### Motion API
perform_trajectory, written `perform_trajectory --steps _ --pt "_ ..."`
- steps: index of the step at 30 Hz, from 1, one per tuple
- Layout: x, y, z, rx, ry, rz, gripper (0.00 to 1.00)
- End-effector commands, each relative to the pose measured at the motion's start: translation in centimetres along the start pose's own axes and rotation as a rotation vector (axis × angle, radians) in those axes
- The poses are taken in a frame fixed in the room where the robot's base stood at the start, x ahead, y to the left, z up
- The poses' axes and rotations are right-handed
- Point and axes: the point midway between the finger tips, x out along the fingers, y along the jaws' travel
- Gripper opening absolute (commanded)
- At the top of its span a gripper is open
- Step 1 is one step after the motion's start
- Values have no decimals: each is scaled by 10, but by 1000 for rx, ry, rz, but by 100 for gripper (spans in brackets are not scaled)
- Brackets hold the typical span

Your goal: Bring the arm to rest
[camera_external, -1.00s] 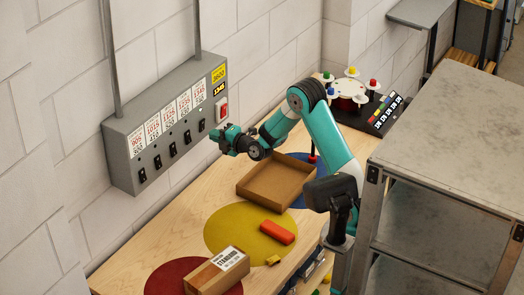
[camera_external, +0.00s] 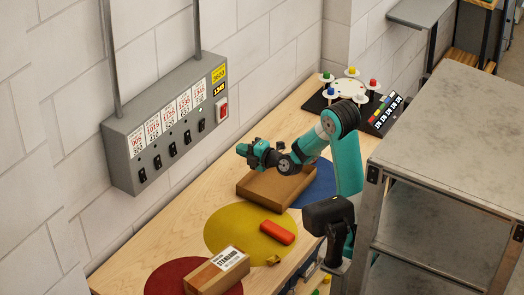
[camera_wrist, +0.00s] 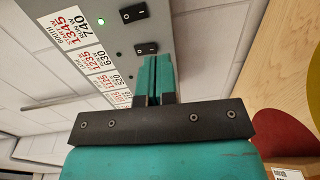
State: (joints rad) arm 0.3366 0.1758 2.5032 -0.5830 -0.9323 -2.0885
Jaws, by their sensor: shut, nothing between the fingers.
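My gripper (camera_external: 243,151) hangs above the bench in the external view, right of the grey wall panel and apart from it. Its teal fingers (camera_wrist: 155,80) are together in the wrist view, with nothing between them. My arm is bent, with its elbow raised over the far right part of the bench. The grey panel (camera_external: 120,150) carries several black switches and a red switch (camera_external: 222,109). In the wrist view, the panel (camera_wrist: 160,15) lies beyond the fingers and shows a lit green lamp (camera_wrist: 101,22).
A brown cardboard tray (camera_external: 258,196) stands below my gripper, partly hidden by it. An orange block (camera_external: 277,232), a small yellow block (camera_external: 273,260) and a labelled carton (camera_external: 205,281) lie nearer. A drum with coloured pegs (camera_external: 347,88) stands behind. A metal shelf (camera_external: 450,130) stands right.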

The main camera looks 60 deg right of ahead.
Motion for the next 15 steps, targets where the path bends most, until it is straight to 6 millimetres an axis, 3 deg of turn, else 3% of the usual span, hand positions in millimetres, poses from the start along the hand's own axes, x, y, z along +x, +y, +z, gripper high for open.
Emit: perform_trajectory --steps 7,10,13,15 --pt "0 0 0 1 1 0 0" --pt "-1 -1 -10 38 31 -22 0" --pt "-7 -6 -41 164 123 -111 0" --pt "-18 -13 -74 302 208 -230 0"
